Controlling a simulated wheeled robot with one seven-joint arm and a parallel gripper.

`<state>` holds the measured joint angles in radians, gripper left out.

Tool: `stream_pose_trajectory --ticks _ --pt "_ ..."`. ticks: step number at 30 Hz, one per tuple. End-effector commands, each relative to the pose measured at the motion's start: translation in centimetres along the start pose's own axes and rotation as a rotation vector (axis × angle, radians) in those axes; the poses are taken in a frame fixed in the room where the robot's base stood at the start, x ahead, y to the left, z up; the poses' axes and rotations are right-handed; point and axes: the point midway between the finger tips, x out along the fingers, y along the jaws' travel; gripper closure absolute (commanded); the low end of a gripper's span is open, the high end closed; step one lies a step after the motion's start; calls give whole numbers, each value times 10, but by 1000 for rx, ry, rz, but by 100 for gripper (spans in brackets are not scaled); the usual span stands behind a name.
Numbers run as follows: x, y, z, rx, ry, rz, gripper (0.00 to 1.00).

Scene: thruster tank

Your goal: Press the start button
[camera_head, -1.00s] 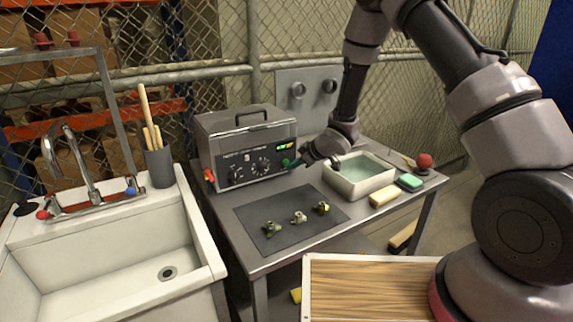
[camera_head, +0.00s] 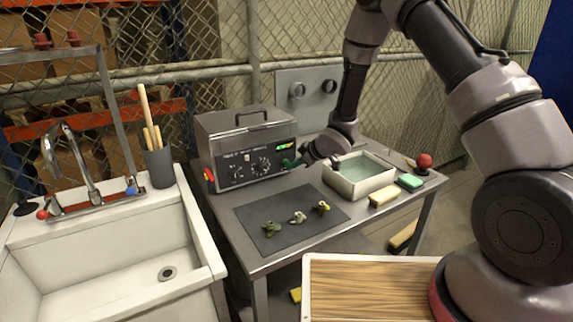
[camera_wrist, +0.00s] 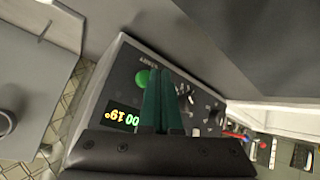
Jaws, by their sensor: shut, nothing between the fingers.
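The grey tank machine (camera_head: 246,148) stands on the metal table, with a dark front panel of dials and a lit display (camera_head: 285,147). In the wrist view, a round green button (camera_wrist: 142,78) sits on the panel near the lit display (camera_wrist: 122,117). My gripper (camera_head: 291,163) is at the right end of the panel. In the wrist view, my gripper's teal fingers (camera_wrist: 160,76) are shut and empty, with their tips just right of the green button. I cannot tell whether they touch the panel. In the head view the fingers largely hide the button.
A white basin of liquid (camera_head: 358,176) stands right of the machine. A dark mat (camera_head: 262,218) with several small metal parts lies in front. A sponge (camera_head: 384,198), a green block (camera_head: 410,182) and a red ball (camera_head: 424,160) are on the right. A sink (camera_head: 110,255) is at left.

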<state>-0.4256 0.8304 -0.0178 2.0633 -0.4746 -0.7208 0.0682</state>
Motion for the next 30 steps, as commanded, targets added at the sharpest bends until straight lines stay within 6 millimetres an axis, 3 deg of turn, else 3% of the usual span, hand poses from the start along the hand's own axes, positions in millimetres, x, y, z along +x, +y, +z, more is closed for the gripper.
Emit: stream_pose_trajectory --ticks 30 --pt "7 5 -5 0 0 0 100"
